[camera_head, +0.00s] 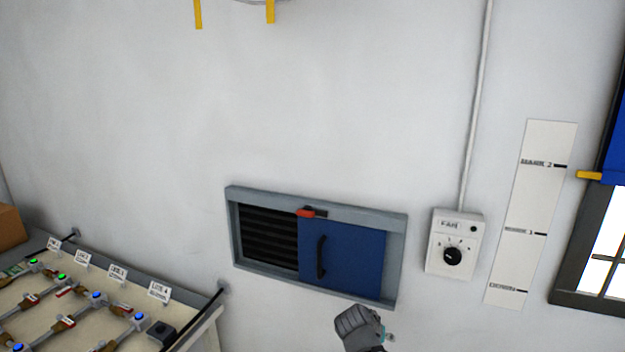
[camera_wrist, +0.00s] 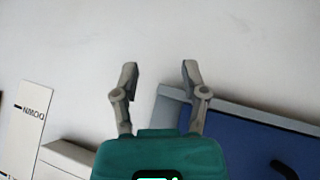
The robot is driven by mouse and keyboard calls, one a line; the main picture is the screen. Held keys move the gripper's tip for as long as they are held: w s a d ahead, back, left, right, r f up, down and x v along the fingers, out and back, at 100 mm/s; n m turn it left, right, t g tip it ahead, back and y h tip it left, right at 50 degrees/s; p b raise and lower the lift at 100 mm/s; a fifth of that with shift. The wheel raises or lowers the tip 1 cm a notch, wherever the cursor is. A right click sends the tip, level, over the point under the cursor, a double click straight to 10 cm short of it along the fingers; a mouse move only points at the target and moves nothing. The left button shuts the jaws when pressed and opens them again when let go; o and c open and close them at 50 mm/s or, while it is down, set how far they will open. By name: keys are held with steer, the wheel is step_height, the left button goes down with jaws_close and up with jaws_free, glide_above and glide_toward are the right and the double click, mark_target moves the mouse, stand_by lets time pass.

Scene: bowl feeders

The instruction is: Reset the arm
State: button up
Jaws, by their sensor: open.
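My gripper (camera_wrist: 160,78) shows in the wrist view with its two grey fingers spread apart and nothing between them. The white wall fills the view beyond the fingertips. In the head view, part of my arm's end (camera_head: 359,328) shows at the bottom, just below the wall vent; its fingers cannot be made out there. The vent frame (camera_head: 395,255) holds a blue sliding panel (camera_head: 350,262) with a black handle. The panel covers the right part, and dark slats show at the left. The panel also shows in the wrist view (camera_wrist: 250,135), right of my gripper.
A fan control box (camera_head: 455,243) with a dial is on the wall right of the vent. A marked white strip (camera_head: 532,210) and a window (camera_head: 590,265) are farther right. A bench (camera_head: 205,318) with labelled feeders stands at lower left. The wall above is mostly clear.

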steer(key=s+f+n+g+y, duration=0.3)
steer(key=s+f+g+y, duration=0.1)
steer(key=s, duration=0.5)
steer(key=shift+a+f+n+g+y, duration=0.3)
steer(key=shift+a+n+g+y, duration=0.15)
steer(key=shift+g+y, duration=0.4)
